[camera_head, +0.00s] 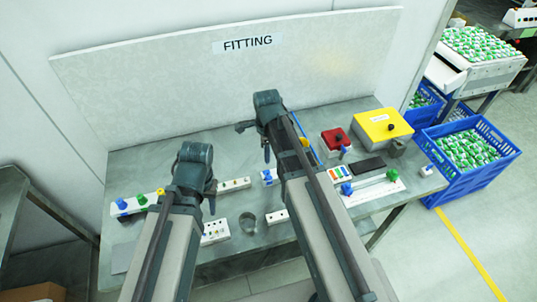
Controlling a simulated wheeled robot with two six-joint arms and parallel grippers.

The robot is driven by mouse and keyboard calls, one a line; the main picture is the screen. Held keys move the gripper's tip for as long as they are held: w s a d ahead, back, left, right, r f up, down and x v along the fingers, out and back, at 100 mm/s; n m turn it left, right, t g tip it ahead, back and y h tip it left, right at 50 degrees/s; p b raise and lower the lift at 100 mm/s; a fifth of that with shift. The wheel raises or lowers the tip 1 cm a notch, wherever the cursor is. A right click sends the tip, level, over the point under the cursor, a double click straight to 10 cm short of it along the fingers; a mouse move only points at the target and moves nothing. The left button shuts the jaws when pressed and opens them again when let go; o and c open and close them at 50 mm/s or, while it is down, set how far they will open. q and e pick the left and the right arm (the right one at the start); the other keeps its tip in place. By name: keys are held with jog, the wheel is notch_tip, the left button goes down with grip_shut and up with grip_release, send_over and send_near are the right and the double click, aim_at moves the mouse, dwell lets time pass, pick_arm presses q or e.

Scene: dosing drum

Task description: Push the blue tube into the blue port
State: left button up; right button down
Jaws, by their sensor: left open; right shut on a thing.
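A thin blue tube (308,143) shows as a line beside my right forearm, slanting down to the right; the rest is hidden behind the arm. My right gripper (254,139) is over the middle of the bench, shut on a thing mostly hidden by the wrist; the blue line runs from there. A small white block with a blue part (268,176) sits just below it; I cannot tell whether this is the blue port. A white strip at the left carries a blue knob (122,204) and a green knob (141,200). My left gripper (211,194) is open and empty above the bench.
A red box (336,139) and a yellow box (383,126) stand at the back right. The upright FITTING panel (200,75) closes the bench's back.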

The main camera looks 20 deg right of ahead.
pick_arm(q)
jog(key=shift+f+b, duration=2.6)
jog(key=shift+f, duration=0.1)
pick_arm(e)
jog(key=shift+f, duration=2.7)
pick_arm(q)
jog(key=shift+f+b, duration=1.45)
pick_arm(e)
jog(key=shift+f, duration=1.45)
jog(key=c, duration=0.9)
grip_release()
pick_arm(q)
jog(key=shift+r, duration=0.15)
pick_arm(e)
jog(key=shift+r, duration=0.15)
notch_tip(320, 180, up, 14)
jog(key=p, duration=1.4)
pick_arm(q)
notch_tip(320, 180, up, 14)
jog(key=shift+f, duration=0.2)
pick_arm(e)
jog(key=shift+f, duration=0.2)
